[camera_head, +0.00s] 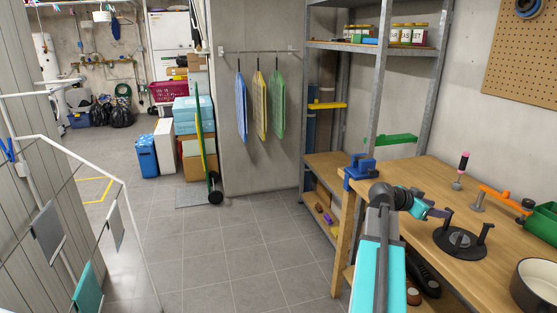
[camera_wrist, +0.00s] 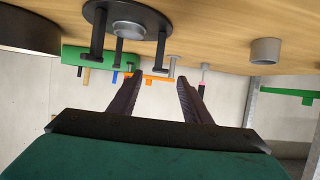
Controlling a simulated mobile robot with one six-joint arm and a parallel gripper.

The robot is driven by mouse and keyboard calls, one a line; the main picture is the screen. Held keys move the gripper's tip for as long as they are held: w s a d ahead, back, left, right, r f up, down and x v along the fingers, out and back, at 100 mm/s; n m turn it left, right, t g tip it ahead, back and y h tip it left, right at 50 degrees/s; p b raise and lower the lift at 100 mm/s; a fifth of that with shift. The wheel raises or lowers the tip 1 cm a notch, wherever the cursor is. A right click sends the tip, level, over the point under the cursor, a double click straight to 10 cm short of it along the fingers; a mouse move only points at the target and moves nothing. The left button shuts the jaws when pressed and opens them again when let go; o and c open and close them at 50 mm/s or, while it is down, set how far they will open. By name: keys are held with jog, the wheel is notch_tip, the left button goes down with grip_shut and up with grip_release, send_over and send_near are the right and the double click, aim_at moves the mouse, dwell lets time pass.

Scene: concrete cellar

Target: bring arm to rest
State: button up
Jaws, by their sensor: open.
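My arm reaches up from the bottom of the head view, and my gripper (camera_head: 440,212) is over the workbench (camera_head: 420,177), beside a round black stand with upright posts (camera_head: 460,241). In the wrist view, my gripper (camera_wrist: 160,76) has its two dark fingers spread apart with nothing between them. The wrist picture is inverted, with the bench at the top. The black stand (camera_wrist: 127,28) shows beyond the fingers there. The fingertips look small and partly blended with the stand in the head view.
On the bench are a blue vise-like block (camera_head: 360,172), a pink-topped tool (camera_head: 462,165), an orange tool (camera_head: 500,197), a green bin (camera_head: 541,222) and a dark-rimmed pot (camera_head: 537,285). A metal shelf (camera_head: 385,70) stands behind. Tiled floor (camera_head: 250,250) is clear to the left.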

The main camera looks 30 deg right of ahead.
jog(key=w+a+f+n+t+y, duration=0.1)
jog(key=w+a+f+n+t, duration=0.25)
jog(key=w+a+f, duration=1.05)
jog(key=w+a+f+n+y, duration=0.2)
jog(key=a+f, duration=0.6)
jog(key=f, duration=0.2)
jog(key=w+a+f+n+y, duration=0.1)
jog(key=w+a+f+n, duration=0.2)
jog(key=a+f, duration=0.7)
jog(key=s+a+f+n+g+y, duration=0.15)
jog(key=s+a+f, duration=0.25)
jog(key=a+f, duration=0.45)
jog(key=s+a+f+n+y, duration=0.25)
jog(key=s+a+f, duration=0.25)
jog(key=a+f, duration=0.35)
jog(key=s+a+f+n+g+y, duration=0.2)
jog(key=s+a+f+n, duration=0.1)
jog(key=s+a, duration=0.6)
jog(key=s+a+f+n+g+y, duration=0.2)
jog(key=s+a+f+n+y, duration=0.1)
jog(key=s+a, duration=0.5)
jog(key=shift+s+a+f+n, duration=0.35)
jog(key=shift+a+f+n, duration=0.4)
jog(key=shift+n, duration=0.5)
